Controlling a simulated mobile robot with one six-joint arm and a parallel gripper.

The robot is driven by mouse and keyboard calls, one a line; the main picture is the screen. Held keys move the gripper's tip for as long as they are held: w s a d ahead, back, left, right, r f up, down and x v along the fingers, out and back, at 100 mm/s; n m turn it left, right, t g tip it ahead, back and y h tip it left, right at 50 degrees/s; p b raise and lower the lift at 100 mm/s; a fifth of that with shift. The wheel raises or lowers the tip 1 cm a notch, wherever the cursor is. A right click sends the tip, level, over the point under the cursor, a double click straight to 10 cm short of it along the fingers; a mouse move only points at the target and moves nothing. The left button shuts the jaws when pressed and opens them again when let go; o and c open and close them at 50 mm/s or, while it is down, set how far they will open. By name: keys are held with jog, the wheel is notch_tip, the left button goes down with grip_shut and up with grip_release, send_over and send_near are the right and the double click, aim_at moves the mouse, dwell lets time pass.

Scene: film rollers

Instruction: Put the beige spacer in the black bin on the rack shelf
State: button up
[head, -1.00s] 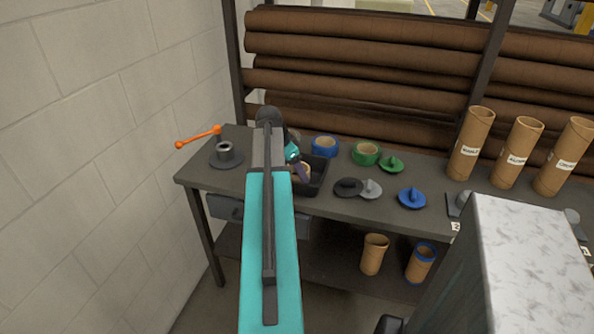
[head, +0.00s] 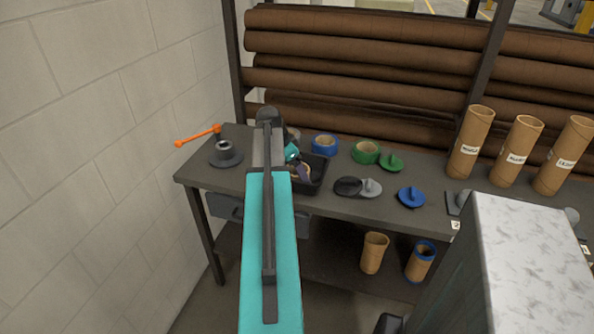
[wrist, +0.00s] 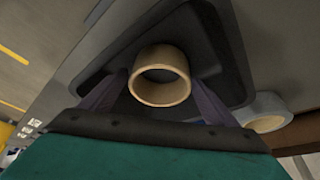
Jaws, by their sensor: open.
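The beige spacer (wrist: 160,90) is a short open ring, seen in the wrist view inside the dark bin (wrist: 228,60). My gripper (wrist: 160,84) is open, with one finger on each side of the spacer. I cannot tell whether either finger touches it. In the head view the black bin (head: 319,172) sits on the bench top, partly hidden by my arm. My gripper (head: 301,170) points down into it there, and only a little of the spacer shows.
A grey ring (wrist: 268,112) lies beside the bin. Blue (head: 325,146) and green (head: 366,152) rings and several knobbed discs stand to the right. A dark flanged piece (head: 225,153) is at the left, near an orange handle (head: 198,136). Tall cardboard tubes (head: 471,142) stand farther right.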

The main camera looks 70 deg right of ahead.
jog(key=shift+r, duration=0.15)
jog(key=b+v, duration=0.1)
jog(key=v, duration=1.1)
dwell(0.7)
